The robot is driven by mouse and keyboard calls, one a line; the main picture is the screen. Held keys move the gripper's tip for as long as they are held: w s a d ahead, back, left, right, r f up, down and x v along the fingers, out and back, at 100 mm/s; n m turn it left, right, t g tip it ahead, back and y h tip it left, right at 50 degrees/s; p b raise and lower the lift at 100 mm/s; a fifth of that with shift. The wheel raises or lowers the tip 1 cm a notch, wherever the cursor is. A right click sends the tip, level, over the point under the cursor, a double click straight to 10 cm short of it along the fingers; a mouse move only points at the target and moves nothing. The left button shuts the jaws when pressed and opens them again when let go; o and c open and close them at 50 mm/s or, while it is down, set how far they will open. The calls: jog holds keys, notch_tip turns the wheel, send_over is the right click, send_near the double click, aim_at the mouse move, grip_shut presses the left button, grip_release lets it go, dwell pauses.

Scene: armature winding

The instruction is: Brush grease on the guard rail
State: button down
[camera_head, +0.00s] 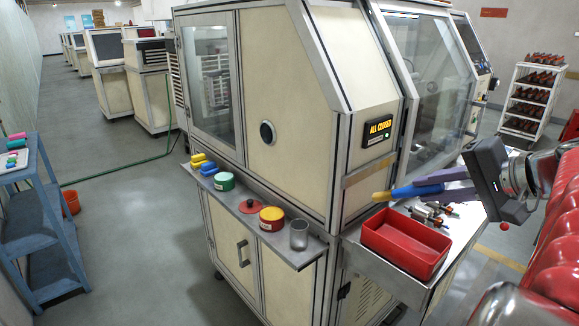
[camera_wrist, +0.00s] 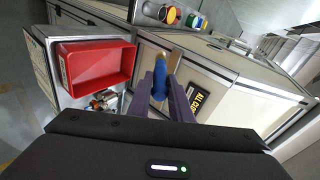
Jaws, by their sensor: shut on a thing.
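My gripper (camera_head: 443,183) is shut on a brush with a blue handle (camera_head: 415,190). Its yellow tip (camera_head: 381,196) points left, towards the cream machine (camera_head: 285,110). In the wrist view the blue handle (camera_wrist: 160,76) sits between the purple fingers. A tan strip (camera_head: 369,170) runs along the machine below the "ALL CLOSED" panel (camera_head: 378,128); it may be the guard rail. The strip also shows in the wrist view (camera_wrist: 175,61), just beyond the tip. I cannot tell whether they touch.
A red tray (camera_head: 405,243) lies on the side shelf below the brush, with small metal parts (camera_head: 432,212) beside it. The ledge (camera_head: 262,234) also holds a grey cup (camera_head: 299,234). A blue rack (camera_head: 42,215) stands at the left; the floor between is mostly clear.

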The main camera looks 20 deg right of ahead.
jog(key=shift+w+a, duration=0.35)
jog(key=shift+w, duration=0.65)
jog(key=shift+w+a, duration=0.4)
jog(key=shift+w, duration=0.55)
jog(key=shift+w+a, duration=0.35)
jog(key=shift+w, duration=0.65)
jog(key=shift+w+a, duration=0.25)
jog(key=shift+w, duration=0.45)
jog(key=shift+w+d, duration=0.25)
jog(key=shift+d, duration=0.55)
jog(key=shift+w+d, duration=0.2)
jog(key=shift+d, duration=0.6)
jog(key=shift+d, duration=0.1)
jog(key=shift+w+d, duration=0.3)
jog(key=shift+d, duration=0.45)
jog(key=shift+w+d, duration=0.3)
jog(key=shift+d, duration=0.4)
